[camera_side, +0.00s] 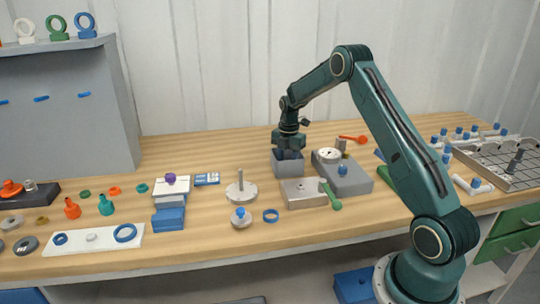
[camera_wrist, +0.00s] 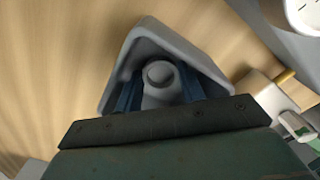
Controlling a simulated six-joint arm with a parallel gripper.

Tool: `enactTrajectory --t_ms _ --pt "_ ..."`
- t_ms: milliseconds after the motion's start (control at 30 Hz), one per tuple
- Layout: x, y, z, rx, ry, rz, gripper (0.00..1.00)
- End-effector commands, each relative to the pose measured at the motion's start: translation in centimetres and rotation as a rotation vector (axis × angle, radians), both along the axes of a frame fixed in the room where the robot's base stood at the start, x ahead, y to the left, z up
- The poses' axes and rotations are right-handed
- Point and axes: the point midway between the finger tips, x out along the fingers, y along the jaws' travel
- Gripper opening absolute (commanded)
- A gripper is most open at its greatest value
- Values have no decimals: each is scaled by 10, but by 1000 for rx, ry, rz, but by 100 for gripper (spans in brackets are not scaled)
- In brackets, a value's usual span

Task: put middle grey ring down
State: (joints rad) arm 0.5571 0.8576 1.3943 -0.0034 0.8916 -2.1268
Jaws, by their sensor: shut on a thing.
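My gripper (camera_side: 288,153) points down into an open grey box (camera_side: 288,170) near the middle of the bench. In the wrist view its blue fingers (camera_wrist: 160,88) are shut on a grey round-topped piece (camera_wrist: 160,73), inside the walls of the grey box (camera_wrist: 205,62). The lower part of this piece is hidden, so I cannot tell whether it is a ring. At the far left of the bench lie a dark grey ring (camera_side: 26,245) and a lighter grey ring (camera_side: 12,222).
A grey block with a white dial (camera_side: 342,172) stands close right of the box. A flat metal block (camera_side: 302,193) with a green-handled part (camera_side: 331,196) is in front. A round plate with a post (camera_side: 241,190) stands to the left. Bare wood lies behind and left.

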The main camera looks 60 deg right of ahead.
Motion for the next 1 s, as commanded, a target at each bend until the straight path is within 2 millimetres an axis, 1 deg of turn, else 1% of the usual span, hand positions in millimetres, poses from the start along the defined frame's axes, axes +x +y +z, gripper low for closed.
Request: enactTrajectory --t_ms 433,467,500,833,1000 --pt "0 0 -4 0 -1 0 18" --pt "0 0 -4 0 -1 0 41" --pt "0 0 -4 -1 -1 0 48" --pt "0 0 -3 -1 -1 0 48" --pt "0 0 3 -1 -2 0 48"
